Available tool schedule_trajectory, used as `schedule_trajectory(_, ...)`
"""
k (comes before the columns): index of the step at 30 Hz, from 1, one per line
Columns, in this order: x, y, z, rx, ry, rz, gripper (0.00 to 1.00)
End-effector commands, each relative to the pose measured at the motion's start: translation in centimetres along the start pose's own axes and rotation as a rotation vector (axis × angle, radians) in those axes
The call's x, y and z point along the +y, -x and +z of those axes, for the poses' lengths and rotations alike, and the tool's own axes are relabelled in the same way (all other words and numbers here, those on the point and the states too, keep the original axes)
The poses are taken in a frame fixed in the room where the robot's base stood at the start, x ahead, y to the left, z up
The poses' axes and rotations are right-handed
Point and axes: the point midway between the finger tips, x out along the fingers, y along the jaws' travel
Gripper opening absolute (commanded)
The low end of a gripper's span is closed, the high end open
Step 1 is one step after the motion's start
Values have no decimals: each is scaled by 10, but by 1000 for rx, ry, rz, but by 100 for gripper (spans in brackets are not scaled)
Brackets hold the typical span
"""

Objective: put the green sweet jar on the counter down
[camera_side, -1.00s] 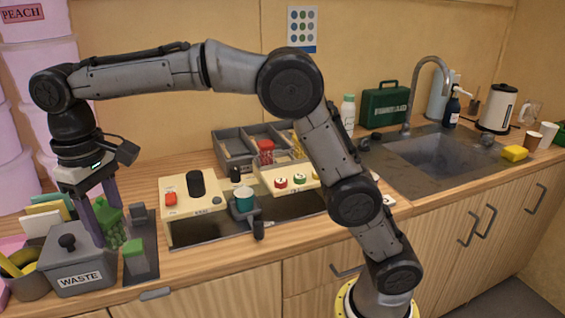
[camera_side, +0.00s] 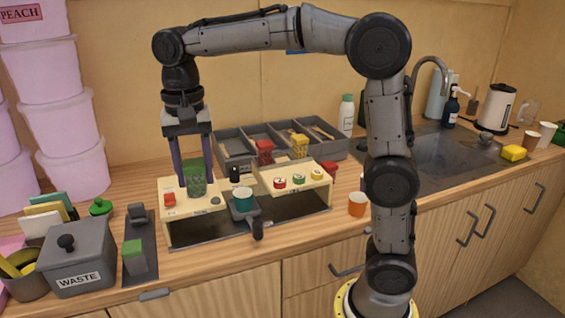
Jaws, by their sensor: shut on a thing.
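The green sweet jar (camera_side: 196,186) has a green top and a see-through body with green contents. My gripper (camera_side: 193,172) points straight down and is shut on the jar, one purple finger on each side. I cannot tell how much gap there is below the jar. The wooden counter (camera_side: 130,190) runs along the wall.
A grey divided rack (camera_side: 232,150) holds a red jar (camera_side: 264,152) and a yellow jar (camera_side: 299,147). The WASTE bin (camera_side: 78,262), a green-topped block (camera_side: 134,256) and a green lid-like thing (camera_side: 100,207) are left. An orange cup (camera_side: 358,204) stands right.

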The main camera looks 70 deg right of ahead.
Motion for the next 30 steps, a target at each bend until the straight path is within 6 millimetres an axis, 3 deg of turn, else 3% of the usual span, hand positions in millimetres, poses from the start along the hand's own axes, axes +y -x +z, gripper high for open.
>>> schedule_trajectory(3, 43, 10, -32, 1, -314, -2, 0)
schedule_trajectory(9, 112, 22, -68, 1, -751, -2, 0)
schedule_trajectory(18, 209, 39, -91, 1, -1243, -1, 0)
schedule_trajectory(24, 246, 45, -93, 1, -1398, -1, 0)
schedule_trajectory(30, 256, 43, -101, -1, -1443, 2, 0)
